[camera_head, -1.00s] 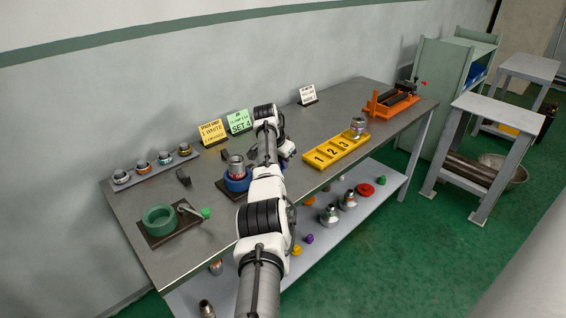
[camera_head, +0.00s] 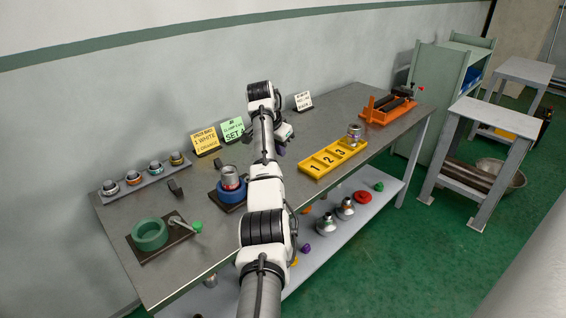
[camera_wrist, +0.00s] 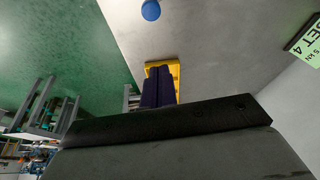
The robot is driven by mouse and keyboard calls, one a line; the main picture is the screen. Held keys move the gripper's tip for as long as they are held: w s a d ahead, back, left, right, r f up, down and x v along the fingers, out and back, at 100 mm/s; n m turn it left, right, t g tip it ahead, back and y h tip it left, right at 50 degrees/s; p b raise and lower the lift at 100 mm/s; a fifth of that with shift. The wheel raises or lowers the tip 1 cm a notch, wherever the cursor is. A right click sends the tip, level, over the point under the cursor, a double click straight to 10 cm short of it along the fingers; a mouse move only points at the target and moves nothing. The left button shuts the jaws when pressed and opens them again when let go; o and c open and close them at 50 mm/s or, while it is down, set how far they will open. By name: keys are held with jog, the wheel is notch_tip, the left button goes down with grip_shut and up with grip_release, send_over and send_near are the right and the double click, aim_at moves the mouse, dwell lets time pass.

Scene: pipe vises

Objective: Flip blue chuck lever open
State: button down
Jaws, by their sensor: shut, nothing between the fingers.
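The blue chuck (camera_head: 233,195) sits on a dark base plate on the bench, left of my arm, with a metal fitting upright in it. Its lever is not visible in the head view; my arm covers the area to its right. In the wrist view a round blue knob-like thing (camera_wrist: 151,10) shows at the top edge; I cannot tell what it joins. My gripper (camera_head: 281,150) is beyond and to the right of the blue chuck, small and partly hidden. In the wrist view its dark fingers (camera_wrist: 158,88) are together and empty, apart from the blue round thing.
A yellow numbered tray (camera_head: 333,159) with a metal fitting lies to the right, an orange vise (camera_head: 387,109) beyond. Sign cards (camera_head: 232,130) and a fitting rack (camera_head: 146,178) line the back.

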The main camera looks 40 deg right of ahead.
jog(key=shift+v, duration=0.95)
